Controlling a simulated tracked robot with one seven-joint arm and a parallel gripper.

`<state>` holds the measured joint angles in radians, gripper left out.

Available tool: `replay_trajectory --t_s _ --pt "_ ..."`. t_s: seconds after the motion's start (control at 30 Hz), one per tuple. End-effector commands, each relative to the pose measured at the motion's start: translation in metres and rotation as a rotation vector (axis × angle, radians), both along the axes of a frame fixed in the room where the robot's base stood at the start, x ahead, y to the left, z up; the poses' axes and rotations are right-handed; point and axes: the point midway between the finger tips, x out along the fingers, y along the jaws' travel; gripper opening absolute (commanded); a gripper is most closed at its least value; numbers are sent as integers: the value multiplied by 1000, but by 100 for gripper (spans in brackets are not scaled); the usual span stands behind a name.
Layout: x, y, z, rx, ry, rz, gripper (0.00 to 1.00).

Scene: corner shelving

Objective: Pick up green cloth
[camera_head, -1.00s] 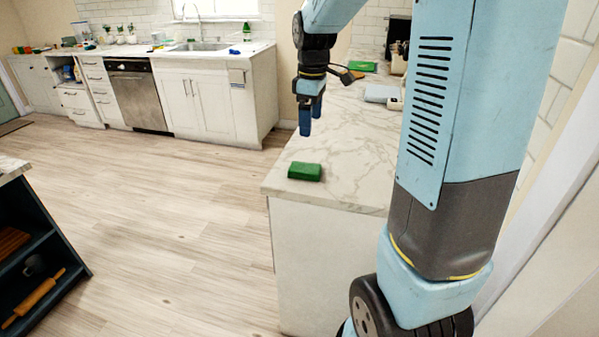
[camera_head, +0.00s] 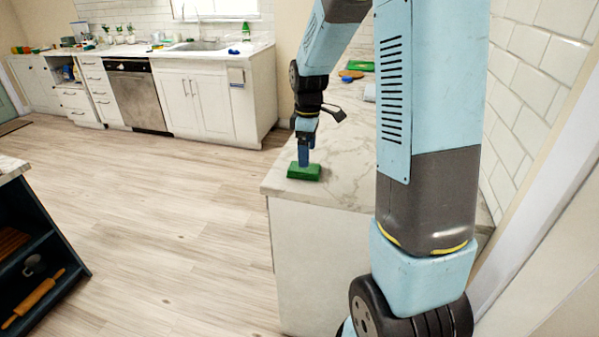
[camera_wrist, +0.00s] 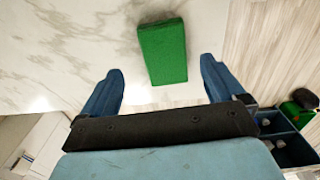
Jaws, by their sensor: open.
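The green cloth (camera_head: 304,172) is a folded, block-like green piece lying flat on the marble counter (camera_head: 345,190), near its front left corner. In the wrist view the cloth (camera_wrist: 163,52) lies beyond and between the two blue fingers, near the counter's edge. My gripper (camera_head: 304,162) is right over or just behind the cloth in the head view. In the wrist view my gripper (camera_wrist: 160,78) is open, its fingers spread wider than the cloth, with nothing held. Whether the fingertips touch the counter cannot be told.
Farther back on the counter lie a green item (camera_head: 360,66) and an orange-brown item (camera_head: 352,74). A tiled wall borders the counter's right. Wooden floor (camera_head: 170,210) is free to the left. A dark shelf (camera_head: 45,245) with a rolling pin stands at the lower left.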

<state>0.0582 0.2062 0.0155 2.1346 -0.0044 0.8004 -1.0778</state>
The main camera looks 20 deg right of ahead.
Motion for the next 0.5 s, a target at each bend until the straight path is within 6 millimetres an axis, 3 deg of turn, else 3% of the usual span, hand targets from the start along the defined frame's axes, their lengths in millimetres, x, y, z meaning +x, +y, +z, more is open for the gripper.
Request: replay_trajectory --t_s 0.3,0.5 --pt "-3 4 -39 0 4 0 96" --pt "-3 4 -51 0 1 0 96"
